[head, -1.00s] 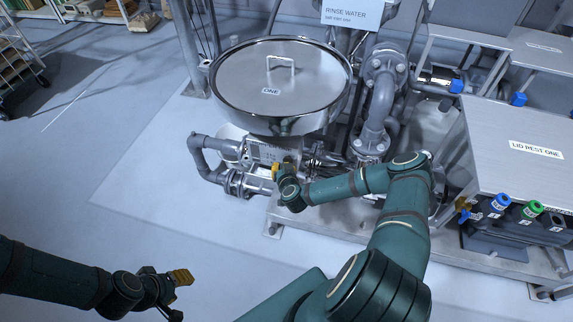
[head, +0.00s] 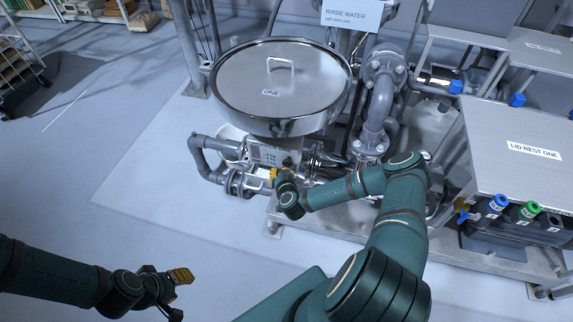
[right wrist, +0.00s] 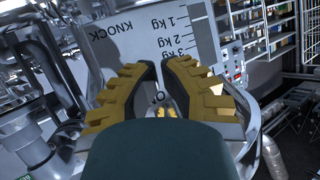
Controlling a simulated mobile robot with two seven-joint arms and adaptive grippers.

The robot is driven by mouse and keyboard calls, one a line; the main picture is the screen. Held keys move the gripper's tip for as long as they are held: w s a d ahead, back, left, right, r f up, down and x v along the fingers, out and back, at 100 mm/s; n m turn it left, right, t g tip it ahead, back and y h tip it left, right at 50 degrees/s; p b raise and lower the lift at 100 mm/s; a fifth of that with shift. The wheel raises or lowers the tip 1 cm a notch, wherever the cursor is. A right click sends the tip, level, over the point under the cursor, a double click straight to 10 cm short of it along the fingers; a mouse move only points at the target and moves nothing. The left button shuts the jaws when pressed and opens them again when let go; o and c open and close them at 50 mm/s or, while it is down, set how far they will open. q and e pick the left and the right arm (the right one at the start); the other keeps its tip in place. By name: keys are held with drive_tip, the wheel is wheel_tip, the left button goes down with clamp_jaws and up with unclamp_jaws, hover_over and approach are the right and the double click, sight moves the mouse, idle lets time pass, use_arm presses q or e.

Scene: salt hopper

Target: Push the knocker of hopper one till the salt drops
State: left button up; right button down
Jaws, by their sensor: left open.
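Hopper one (head: 283,84) is a round steel vessel under a lid labelled ONE. In the right wrist view the panel (right wrist: 118,45) reads KNOCK with a 1 to 3 kg scale. I cannot tell which part is the knocker; my fingers hide part of that area. My right gripper (head: 274,175) is just below the panel; in its wrist view the yellow fingers (right wrist: 159,72) are nearly together, with nothing seen held. My left gripper (head: 178,292) is open and empty over the floor.
Grey pipes (head: 205,158) run left of the panel, and thicker pipes (head: 378,110) stand right of the hopper. The LID REST ONE table (head: 520,130) is at right, with coloured valves (head: 528,210) below.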

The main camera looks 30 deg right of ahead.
drive_tip(key=s+a+p, duration=0.2)
drive_tip(key=s+a, duration=0.1)
drive_tip(key=a, duration=0.1)
drive_tip(key=shift+s, duration=0.15)
idle(0.4)
idle(0.7)
